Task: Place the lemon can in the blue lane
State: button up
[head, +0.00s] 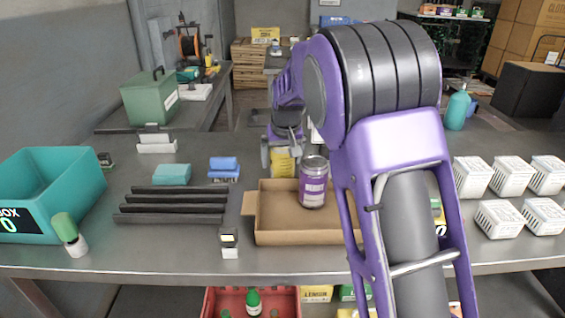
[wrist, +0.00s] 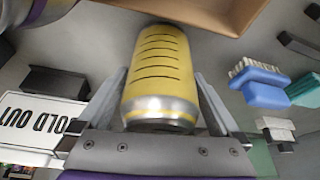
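A yellow can (head: 283,163), which I take as the lemon can, is at my gripper (head: 285,140), just behind the cardboard tray. In the wrist view, the yellow can (wrist: 160,65) lies between both fingers of my gripper (wrist: 160,85), which appear to press on its sides. Its label is not readable. I cannot tell whether it touches the table. Dark parallel rails (head: 175,197) form lanes on the table, left of the tray. A blue brush-like block (head: 224,165) and a teal block (head: 172,174) stand behind them. No lane surface looks clearly blue.
The cardboard tray (head: 262,235) holds a purple can (head: 313,185). A teal bin (head: 45,185) stands at far left, white baskets (head: 500,178) at right. A "SOLD OUT" sign (wrist: 35,125) shows in the wrist view.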

jog(key=shift+r, duration=0.1)
grip_shut()
